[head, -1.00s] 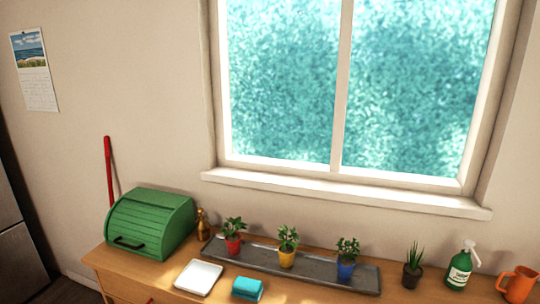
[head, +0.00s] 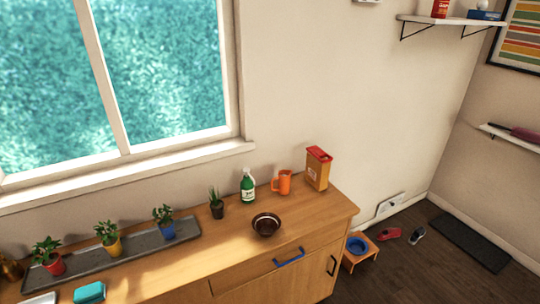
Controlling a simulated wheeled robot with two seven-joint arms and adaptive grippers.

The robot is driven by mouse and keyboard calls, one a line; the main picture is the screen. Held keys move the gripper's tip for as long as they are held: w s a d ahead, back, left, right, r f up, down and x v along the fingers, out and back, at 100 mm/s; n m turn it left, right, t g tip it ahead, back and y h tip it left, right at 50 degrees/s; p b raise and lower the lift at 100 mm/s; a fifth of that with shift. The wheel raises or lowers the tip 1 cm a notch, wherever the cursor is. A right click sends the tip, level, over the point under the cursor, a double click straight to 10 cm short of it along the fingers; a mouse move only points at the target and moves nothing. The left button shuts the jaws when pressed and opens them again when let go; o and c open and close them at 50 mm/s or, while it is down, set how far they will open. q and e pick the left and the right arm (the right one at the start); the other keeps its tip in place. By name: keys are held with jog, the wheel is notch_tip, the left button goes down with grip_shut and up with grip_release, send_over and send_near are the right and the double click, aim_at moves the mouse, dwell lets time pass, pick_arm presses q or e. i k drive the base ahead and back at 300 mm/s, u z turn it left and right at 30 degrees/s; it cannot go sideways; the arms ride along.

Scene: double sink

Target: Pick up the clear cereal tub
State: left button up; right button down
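The cereal tub (head: 318,169) stands upright at the far right end of the wooden counter, close to the wall. It is tall and boxy, with a red lid and an amber-brown body with a pale label low on its front. Its clear walls cannot be made out at this size. An orange jug stands just left of it. Neither of my grippers is in view.
On the counter (head: 300,225), left of the tub, are the orange jug (head: 284,183), a green spray bottle (head: 248,188), a dark bowl (head: 266,225) and a small potted plant (head: 216,204). A grey tray (head: 130,243) holds three pots. Counter in front of the tub is clear.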

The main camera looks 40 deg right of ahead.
aim_at(318, 164)
jog(key=z, duration=3.1)
jog(key=i, duration=1.55)
jog(key=z, duration=0.9)
jog(key=i, duration=0.3)
jog(key=u, duration=1.25)
